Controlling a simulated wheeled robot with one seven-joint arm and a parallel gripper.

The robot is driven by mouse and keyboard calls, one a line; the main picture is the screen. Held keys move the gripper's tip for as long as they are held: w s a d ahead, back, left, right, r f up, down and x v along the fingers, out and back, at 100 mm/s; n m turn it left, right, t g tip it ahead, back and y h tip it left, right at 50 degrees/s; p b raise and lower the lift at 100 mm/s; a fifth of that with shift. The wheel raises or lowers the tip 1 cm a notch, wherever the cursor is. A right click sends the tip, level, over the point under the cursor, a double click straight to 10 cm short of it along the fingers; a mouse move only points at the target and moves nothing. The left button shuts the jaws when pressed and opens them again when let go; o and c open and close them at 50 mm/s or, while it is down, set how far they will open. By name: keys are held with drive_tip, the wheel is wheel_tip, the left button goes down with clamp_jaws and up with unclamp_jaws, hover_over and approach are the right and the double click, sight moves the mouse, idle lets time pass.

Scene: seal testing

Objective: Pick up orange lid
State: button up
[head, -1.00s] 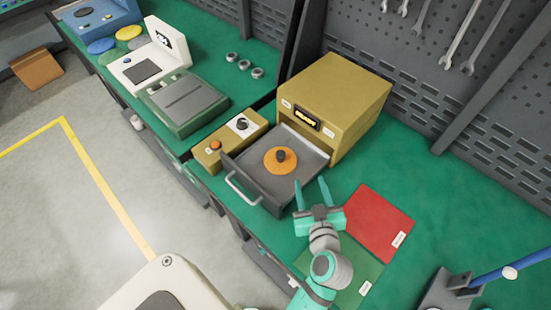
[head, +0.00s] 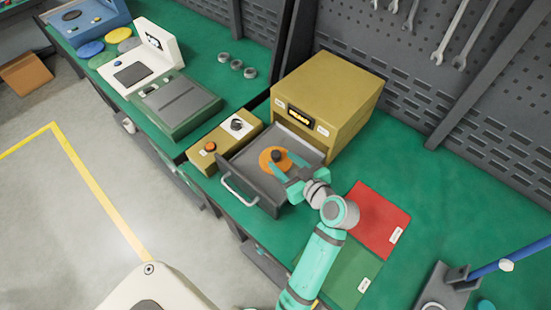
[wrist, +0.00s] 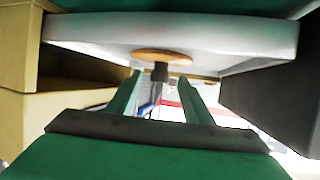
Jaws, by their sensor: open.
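The orange lid (head: 266,159) is a flat disc with a dark knob (head: 278,155) in its middle. It lies on the grey drawer tray (head: 240,170), which is pulled out of a yellow box-shaped machine. My gripper (head: 287,165) is open and low over the tray, its fingertips at the lid's near right edge by the knob. In the wrist view, which looks upside down, the lid (wrist: 150,54) shows edge-on, and its knob (wrist: 160,72) lines up between the fingertips (wrist: 161,76). I cannot tell how deep the knob sits between them.
The yellow machine (head: 335,95) stands behind the tray. The tray's handle (head: 240,192) sticks out at the front left. A yellow control box (head: 225,143) is left of it. Red (head: 378,220) and green (head: 345,270) mats lie to the right.

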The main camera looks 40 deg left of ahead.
sight(278, 157)
drive_tip(key=shift+x, duration=2.65)
drive_tip(key=shift+r, duration=0.25)
clamp_jaws()
